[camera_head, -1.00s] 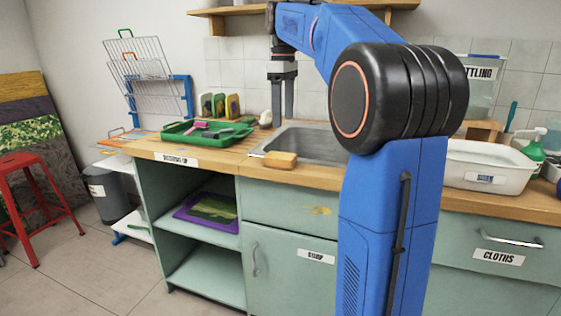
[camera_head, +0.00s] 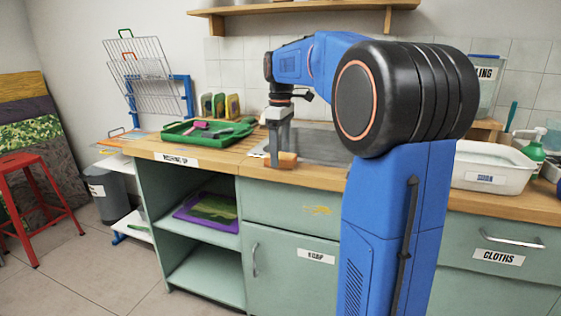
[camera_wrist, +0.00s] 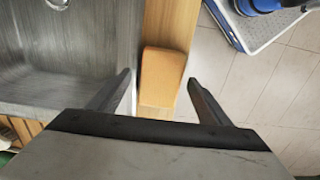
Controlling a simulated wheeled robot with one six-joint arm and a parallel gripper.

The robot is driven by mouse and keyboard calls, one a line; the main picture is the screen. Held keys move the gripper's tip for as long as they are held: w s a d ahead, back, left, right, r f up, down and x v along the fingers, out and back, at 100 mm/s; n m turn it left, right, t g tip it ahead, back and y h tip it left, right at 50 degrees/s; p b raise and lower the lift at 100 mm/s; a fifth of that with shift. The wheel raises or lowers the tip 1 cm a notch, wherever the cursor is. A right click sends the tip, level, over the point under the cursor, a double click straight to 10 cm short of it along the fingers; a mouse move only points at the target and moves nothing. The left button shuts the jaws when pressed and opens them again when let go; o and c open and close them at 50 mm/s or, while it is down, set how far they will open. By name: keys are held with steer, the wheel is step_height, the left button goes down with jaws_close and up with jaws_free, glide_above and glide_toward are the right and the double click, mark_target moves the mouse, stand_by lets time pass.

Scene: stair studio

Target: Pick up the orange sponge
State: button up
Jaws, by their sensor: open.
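The orange sponge (camera_head: 288,160) lies on the wooden strip of counter in front of the sink. In the wrist view the sponge (camera_wrist: 161,76) appears between the two fingers, with a gap on each side. My gripper (camera_head: 277,152) is open and points down at the sponge, partly hiding it in the head view. In the wrist view my gripper (camera_wrist: 158,78) has its left finger by the sink edge and its right finger over the floor beyond the counter edge. I cannot tell the exact fingertip height.
The metal sink (camera_head: 325,146) is directly behind the sponge. A green tray (camera_head: 170,138) with items stands to the left. A white basin (camera_head: 492,166) stands to the right on the counter (camera_head: 222,162). A red stool (camera_head: 35,205) is on the floor at far left.

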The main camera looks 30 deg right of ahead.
steer(key=shift+f, duration=0.4)
steer(key=c, duration=1.1)
step_height(320, 180, up, 10)
steer(key=shift+r, duration=0.1)
